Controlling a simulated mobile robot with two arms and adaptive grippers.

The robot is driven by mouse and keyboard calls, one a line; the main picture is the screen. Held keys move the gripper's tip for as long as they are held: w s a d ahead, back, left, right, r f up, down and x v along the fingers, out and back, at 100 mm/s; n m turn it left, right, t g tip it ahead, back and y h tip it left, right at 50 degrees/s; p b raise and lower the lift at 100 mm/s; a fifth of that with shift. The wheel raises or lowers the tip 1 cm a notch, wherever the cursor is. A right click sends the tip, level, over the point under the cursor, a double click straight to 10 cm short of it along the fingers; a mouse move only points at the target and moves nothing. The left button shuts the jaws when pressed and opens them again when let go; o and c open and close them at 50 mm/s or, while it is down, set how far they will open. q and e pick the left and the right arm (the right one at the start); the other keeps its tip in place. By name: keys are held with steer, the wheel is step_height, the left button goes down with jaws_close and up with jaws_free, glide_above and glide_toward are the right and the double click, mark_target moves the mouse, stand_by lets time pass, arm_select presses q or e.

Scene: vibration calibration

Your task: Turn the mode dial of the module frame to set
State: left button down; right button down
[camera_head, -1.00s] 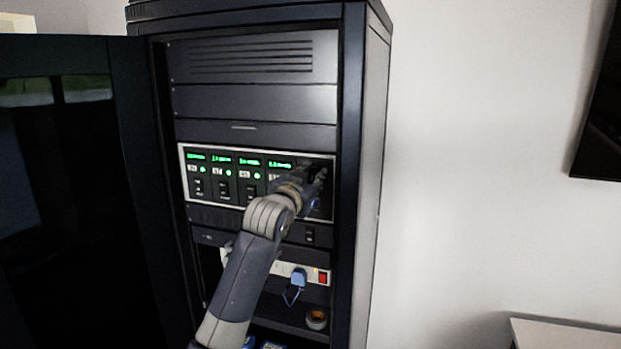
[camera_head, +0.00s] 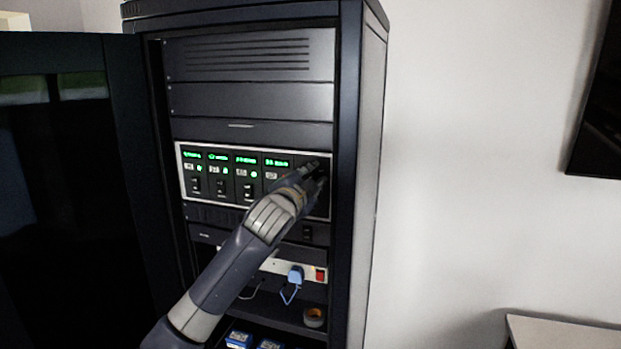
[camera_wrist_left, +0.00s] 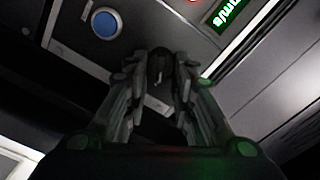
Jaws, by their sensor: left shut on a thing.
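The module frame (camera_head: 180,172) is a light-edged panel across the middle of the rack, with several dark modules and green displays. My left gripper (camera_head: 318,172) is at the panel's right end and covers much of that section. In the left wrist view, my left gripper (camera_wrist_left: 160,85) is shut on a dark round knob, the mode dial (camera_wrist_left: 159,62), which has a small white mark. The fingers stand on both sides of it. A round blue button (camera_wrist_left: 105,23) and a green display (camera_wrist_left: 229,12) are near it. The dial's labels cannot be read.
The open rack door (camera_head: 60,200) stands at the left. Below the frame are a power strip (camera_head: 275,266) with a blue plug (camera_head: 295,275) and red switch (camera_head: 320,275), and a tape roll (camera_head: 314,317). The rack's right side is clear wall.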

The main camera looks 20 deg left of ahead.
stand_by(0.4)
arm_select(q)
steer(key=c, duration=1.5)
jaws_free()
steer(key=shift+o, duration=0.2)
steer(key=s, duration=1.2)
steer(key=shift+a, duration=0.15)
steer(key=shift+w+f, duration=0.1)
steer(key=shift+f, duration=0.05)
